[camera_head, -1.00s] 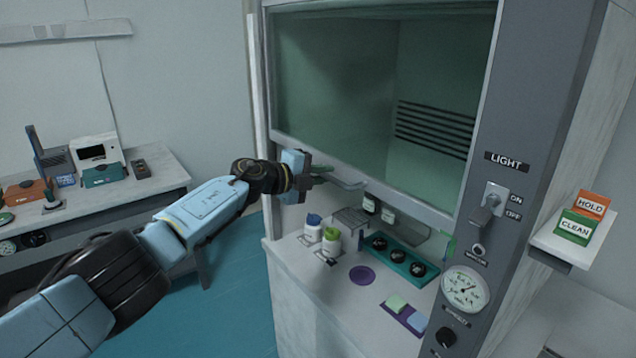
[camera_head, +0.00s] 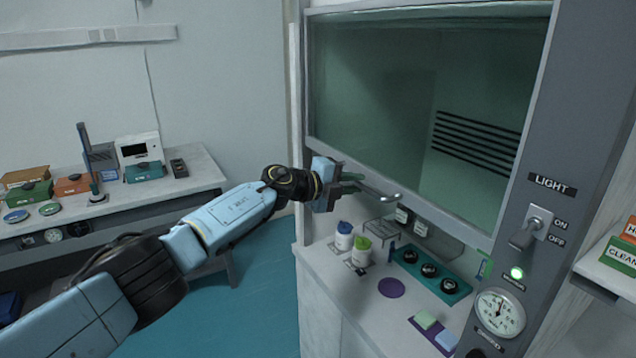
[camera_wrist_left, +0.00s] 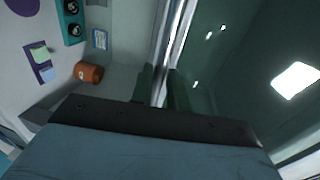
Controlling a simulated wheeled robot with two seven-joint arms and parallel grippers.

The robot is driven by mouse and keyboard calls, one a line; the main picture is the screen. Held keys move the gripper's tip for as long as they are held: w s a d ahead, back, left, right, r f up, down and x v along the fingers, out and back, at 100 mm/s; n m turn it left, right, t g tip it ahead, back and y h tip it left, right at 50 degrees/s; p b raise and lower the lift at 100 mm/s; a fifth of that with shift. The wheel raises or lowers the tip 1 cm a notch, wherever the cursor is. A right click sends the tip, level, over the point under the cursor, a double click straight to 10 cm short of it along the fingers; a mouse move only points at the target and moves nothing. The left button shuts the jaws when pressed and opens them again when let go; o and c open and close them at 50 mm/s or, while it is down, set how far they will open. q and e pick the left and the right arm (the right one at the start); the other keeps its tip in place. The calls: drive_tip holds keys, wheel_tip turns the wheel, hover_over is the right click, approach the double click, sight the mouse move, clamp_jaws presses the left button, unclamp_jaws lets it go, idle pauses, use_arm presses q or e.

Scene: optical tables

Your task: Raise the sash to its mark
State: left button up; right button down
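The sash (camera_head: 375,85) is a dark glass panel in a pale frame at the front of the fume cupboard. A pale bar handle (camera_head: 385,195) juts from its bottom rail. My left gripper (camera_head: 350,184) is at the left part of this handle. In the left wrist view, the dark green fingers (camera_wrist_left: 163,92) lie on either side of a pale bar, with little gap, and look closed on it. A green mark (camera_head: 485,269) on the right post is close to the sash's lower right corner. My right gripper is not in view.
Below the sash, the worktop holds bottles (camera_head: 344,236), a teal tray (camera_head: 430,272) and a purple mat (camera_head: 428,335). A green lamp (camera_head: 517,273) glows above a round gauge (camera_head: 499,313). A side bench (camera_head: 200,180) stands at left.

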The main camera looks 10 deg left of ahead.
use_arm(q)
drive_tip(key=p+v, duration=0.1)
drive_tip(key=v, duration=1)
drive_tip(key=shift+s+a, duration=0.15)
drive_tip(key=shift+s, duration=0.2)
drive_tip(key=shift+r, duration=0.15)
